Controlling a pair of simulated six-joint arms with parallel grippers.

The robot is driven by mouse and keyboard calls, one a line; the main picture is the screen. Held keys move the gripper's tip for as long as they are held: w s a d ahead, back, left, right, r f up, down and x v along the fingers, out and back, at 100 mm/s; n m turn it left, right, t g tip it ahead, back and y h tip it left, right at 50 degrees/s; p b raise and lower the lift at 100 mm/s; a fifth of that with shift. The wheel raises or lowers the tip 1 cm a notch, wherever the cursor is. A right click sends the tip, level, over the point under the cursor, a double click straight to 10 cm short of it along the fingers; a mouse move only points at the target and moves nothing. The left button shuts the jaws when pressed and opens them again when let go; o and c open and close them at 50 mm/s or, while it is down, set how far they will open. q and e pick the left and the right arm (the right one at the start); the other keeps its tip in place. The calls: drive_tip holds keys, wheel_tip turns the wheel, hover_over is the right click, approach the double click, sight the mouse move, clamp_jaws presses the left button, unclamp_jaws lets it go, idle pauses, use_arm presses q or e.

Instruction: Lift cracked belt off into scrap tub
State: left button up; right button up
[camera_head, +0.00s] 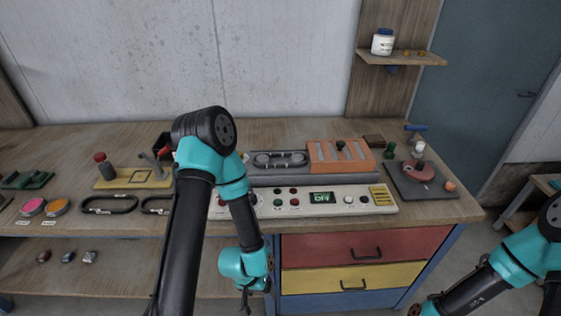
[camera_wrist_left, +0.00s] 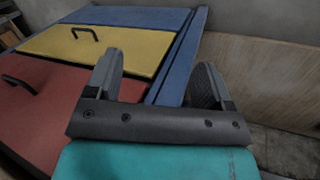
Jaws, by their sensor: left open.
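A dark belt loop (camera_head: 279,158) lies around two round pulleys on a grey unit at the back of the bench. I cannot make out a crack at this size. Two loose black belt loops lie on the bench front at left, one (camera_head: 109,205) in full view and the other (camera_head: 156,206) partly behind my left arm. A dark box (camera_head: 161,143), possibly the scrap tub, is partly hidden by that arm. My left gripper (camera_head: 253,291) hangs below the bench edge, by the drawers. Its fingers (camera_wrist_left: 157,82) are apart and empty in the left wrist view.
A control panel (camera_head: 321,201) with buttons and a green display runs along the bench front. An orange slotted block (camera_head: 341,156) adjoins the belt unit. A grey plate (camera_head: 421,181) with a reddish part is at right. Red (camera_head: 366,245) and yellow (camera_head: 346,278) drawers are below.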

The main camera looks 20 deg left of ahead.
use_arm(q)
drive_tip(key=o, duration=0.4)
drive_tip(key=shift+o, duration=0.2)
